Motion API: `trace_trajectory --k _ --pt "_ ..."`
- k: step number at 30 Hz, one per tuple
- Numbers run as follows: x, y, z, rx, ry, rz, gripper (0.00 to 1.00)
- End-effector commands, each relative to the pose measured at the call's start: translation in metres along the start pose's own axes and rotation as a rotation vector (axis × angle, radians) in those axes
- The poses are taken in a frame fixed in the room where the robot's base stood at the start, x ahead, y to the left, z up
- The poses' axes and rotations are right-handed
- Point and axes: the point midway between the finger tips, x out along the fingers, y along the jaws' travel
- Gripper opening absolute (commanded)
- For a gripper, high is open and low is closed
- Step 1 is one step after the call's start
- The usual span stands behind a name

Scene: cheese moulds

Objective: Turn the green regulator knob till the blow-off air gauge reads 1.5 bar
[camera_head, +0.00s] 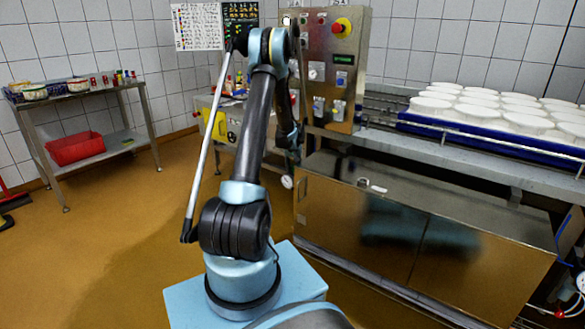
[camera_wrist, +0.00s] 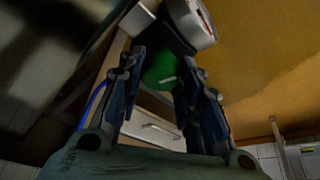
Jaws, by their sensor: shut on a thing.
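The green regulator knob (camera_wrist: 160,72) shows in the wrist view between the two fingers of my gripper (camera_wrist: 168,64), which is shut on it. The round gauge (camera_wrist: 190,22) with a pale metal case is just above the knob in that view. Its face is turned edge-on and its reading cannot be made out. In the head view a small white-faced gauge (camera_head: 287,182) shows at the left edge of the steel cabinet, too small to read. The knob is hidden in the head view, and my fingers cannot be made out there behind my arm.
A steel control box (camera_head: 335,60) with a red emergency button (camera_head: 342,27) stands behind my arm. White moulds fill a blue tray (camera_head: 490,139) at the right. A side table (camera_head: 80,92) with a red bin (camera_head: 75,148) stands at the left. Floor between is free.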

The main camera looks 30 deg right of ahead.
Motion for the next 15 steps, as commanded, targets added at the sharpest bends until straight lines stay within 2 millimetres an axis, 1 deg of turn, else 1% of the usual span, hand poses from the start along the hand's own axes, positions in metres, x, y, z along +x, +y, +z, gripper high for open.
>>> trace_trajectory --k 15 --pt "0.0008 0.0004 -0.0033 -0.431 0.005 -0.182 0.09"
